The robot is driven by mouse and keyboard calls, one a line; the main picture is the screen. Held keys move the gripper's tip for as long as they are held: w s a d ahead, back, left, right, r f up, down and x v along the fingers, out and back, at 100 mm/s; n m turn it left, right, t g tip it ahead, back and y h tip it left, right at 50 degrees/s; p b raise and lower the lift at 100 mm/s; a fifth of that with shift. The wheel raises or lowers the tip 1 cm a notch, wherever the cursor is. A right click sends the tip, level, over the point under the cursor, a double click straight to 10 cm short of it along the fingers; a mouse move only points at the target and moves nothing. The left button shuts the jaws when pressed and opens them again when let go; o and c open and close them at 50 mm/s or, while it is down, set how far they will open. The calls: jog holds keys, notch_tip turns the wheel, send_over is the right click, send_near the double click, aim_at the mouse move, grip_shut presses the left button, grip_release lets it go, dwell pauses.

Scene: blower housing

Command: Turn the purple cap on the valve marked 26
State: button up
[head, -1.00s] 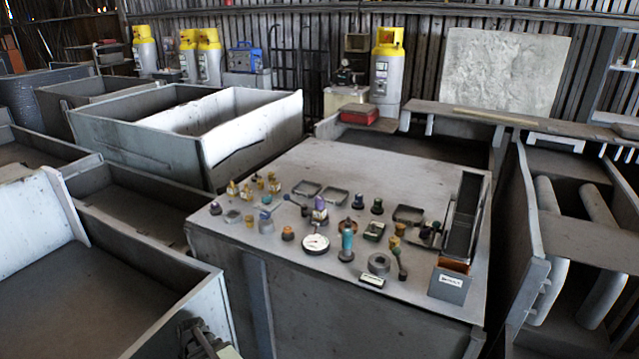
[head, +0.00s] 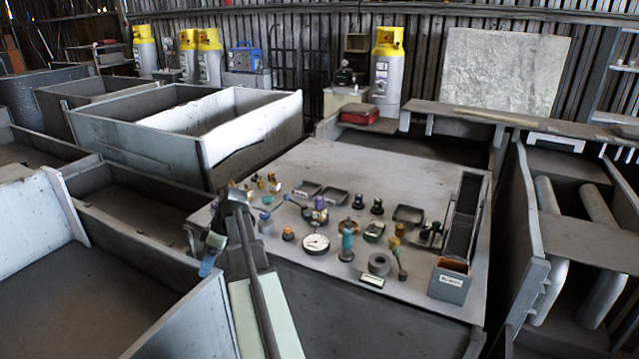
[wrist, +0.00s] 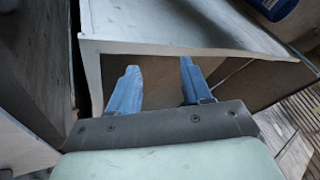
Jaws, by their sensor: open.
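A valve with a purple cap (head: 320,203) stands upright near the middle of the workbench among other small fittings. Another dark purple knob at the bench's left corner is now mostly hidden by my arm. No number 26 is legible on any valve, so I cannot tell which one bears it. My gripper (head: 207,268) is just off the bench's left front corner, with its blue fingers pointing down, well apart from the valves. In the wrist view, my gripper (wrist: 160,86) has its two blue fingers spread with nothing between them; no valve shows there.
The grey workbench (head: 340,160) is bare toward the back. A round dial (head: 316,243), a teal-topped valve (head: 347,240), a grey ring (head: 379,263) and a grey box (head: 450,282) crowd its front. Open metal bins (head: 180,125) lie left.

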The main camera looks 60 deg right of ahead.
jog(key=w+d+r+n+h, duration=0.1)
jog(key=w+d+r+n, duration=0.2)
jog(key=d+r+n, duration=0.45)
notch_tip(320, 180, up, 9)
jog(key=g+h, duration=0.3)
jog(key=h, duration=0.2)
send_over(320, 198)
jog(key=shift+w+a+f, duration=0.1)
jog(key=shift+w+f, duration=0.1)
jog(key=shift+w, duration=0.1)
jog(key=shift+s+m, duration=0.25)
jog(key=m, duration=1.2)
jog(key=shift+m, duration=0.3)
jog(key=shift+f, duration=3.5)
